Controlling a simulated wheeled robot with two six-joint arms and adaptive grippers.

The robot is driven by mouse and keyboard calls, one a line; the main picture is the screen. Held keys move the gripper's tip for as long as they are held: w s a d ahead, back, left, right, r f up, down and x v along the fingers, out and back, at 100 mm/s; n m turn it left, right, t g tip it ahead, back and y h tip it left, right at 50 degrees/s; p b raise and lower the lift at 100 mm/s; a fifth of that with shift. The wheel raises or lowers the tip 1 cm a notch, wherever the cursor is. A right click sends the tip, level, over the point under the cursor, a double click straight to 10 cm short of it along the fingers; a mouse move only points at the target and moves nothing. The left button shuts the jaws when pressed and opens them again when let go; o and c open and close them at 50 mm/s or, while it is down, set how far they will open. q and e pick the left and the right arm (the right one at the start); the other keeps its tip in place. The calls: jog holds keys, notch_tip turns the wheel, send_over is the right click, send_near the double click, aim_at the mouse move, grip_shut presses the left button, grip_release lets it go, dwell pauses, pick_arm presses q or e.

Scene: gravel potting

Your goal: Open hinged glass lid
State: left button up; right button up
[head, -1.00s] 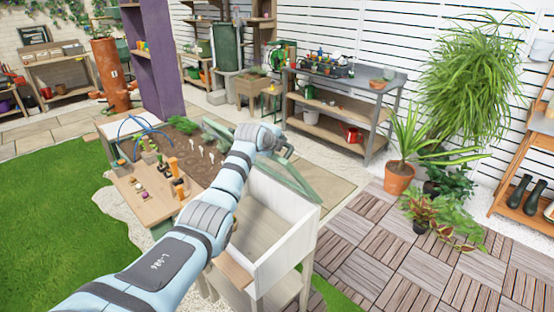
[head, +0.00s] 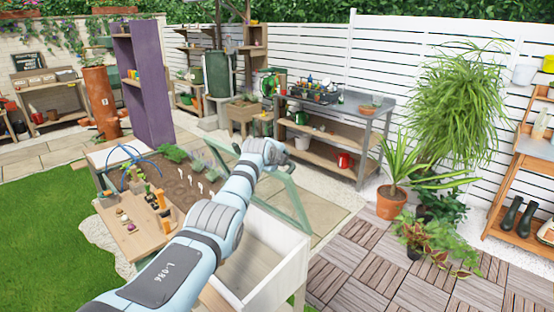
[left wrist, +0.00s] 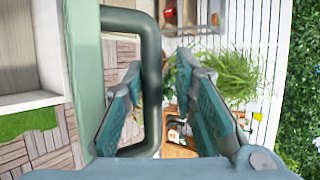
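The hinged glass lid (head: 291,196) has a pale green frame and stands tilted up above the white-walled cold frame box (head: 292,262). Its inside shows bare and pale. My left arm reaches across the box, and its gripper (head: 284,156) is at the raised lid. In the left wrist view, the lid's pale frame (left wrist: 84,60) carries a dark green loop handle (left wrist: 151,75). The fingers of my left gripper (left wrist: 160,75) are apart, with the handle bar between them. A gap shows between the bar and the right finger. My right gripper is in no view.
A wooden planting table (head: 135,228) with tools and a soil bed stand left of the box. A grey-topped workbench (head: 375,117) is behind. Potted plants (head: 391,201) stand on the right. Wooden deck tiles (head: 365,265) beside the box are clear.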

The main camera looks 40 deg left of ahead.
pick_arm(q)
jog(key=o, duration=0.3)
jog(key=shift+w+d+r, duration=0.1)
jog(key=shift+w+r, duration=0.1)
jog(key=shift+w, duration=0.05)
jog(key=shift+s+f, duration=0.1)
jog(key=shift+f, duration=0.05)
jog(key=shift+s+f, duration=0.2)
jog(key=shift+f, duration=0.05)
jog(key=shift+s, duration=0.1)
jog(key=v, duration=1.1)
jog(key=shift+s+r, duration=0.25)
jog(key=shift+r, duration=0.15)
